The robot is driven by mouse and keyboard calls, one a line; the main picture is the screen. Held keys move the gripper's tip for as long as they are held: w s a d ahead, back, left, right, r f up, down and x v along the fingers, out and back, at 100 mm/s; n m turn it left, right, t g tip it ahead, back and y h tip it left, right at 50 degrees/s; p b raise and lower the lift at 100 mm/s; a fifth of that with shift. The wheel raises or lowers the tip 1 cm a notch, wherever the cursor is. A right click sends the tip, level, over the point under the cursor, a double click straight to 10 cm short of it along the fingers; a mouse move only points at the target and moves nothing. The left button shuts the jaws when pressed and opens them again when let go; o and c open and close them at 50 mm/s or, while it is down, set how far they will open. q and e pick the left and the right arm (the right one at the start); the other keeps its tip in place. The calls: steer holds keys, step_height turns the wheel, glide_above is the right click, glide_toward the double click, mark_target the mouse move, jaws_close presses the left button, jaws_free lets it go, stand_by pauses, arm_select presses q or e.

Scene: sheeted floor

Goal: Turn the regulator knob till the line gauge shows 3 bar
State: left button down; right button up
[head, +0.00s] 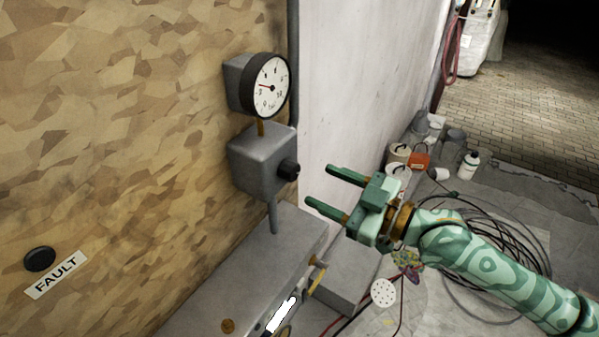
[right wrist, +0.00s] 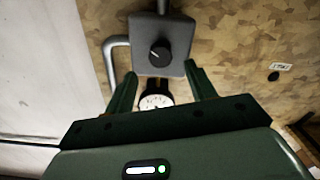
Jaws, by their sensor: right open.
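The regulator is a grey box (head: 262,160) on the board wall, with a black knob (head: 289,169) on its right face. The round white line gauge (head: 271,87) sits above it; its red needle points left, near the 2 mark, though the small figures are hard to read. My right gripper (head: 321,188) is open and empty, to the right of the knob and apart from it. In the right wrist view the knob (right wrist: 160,54) lies beyond and between my fingers (right wrist: 160,82), and the gauge (right wrist: 155,101) shows partly, cut off by the gripper body. My left gripper is not in view.
A grey ledge (head: 262,258) juts out below the regulator, with a grey pipe running down to it. A black button (head: 40,259) and a FAULT label (head: 56,275) are at the lower left. Coiled cable (head: 490,245) and several containers lie on the floor at right.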

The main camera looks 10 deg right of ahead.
mark_target(296, 174)
steer(key=x, duration=0.6)
steer(key=shift+w+a, duration=0.2)
steer(key=shift+w, duration=0.05)
steer(key=shift+f, duration=0.1)
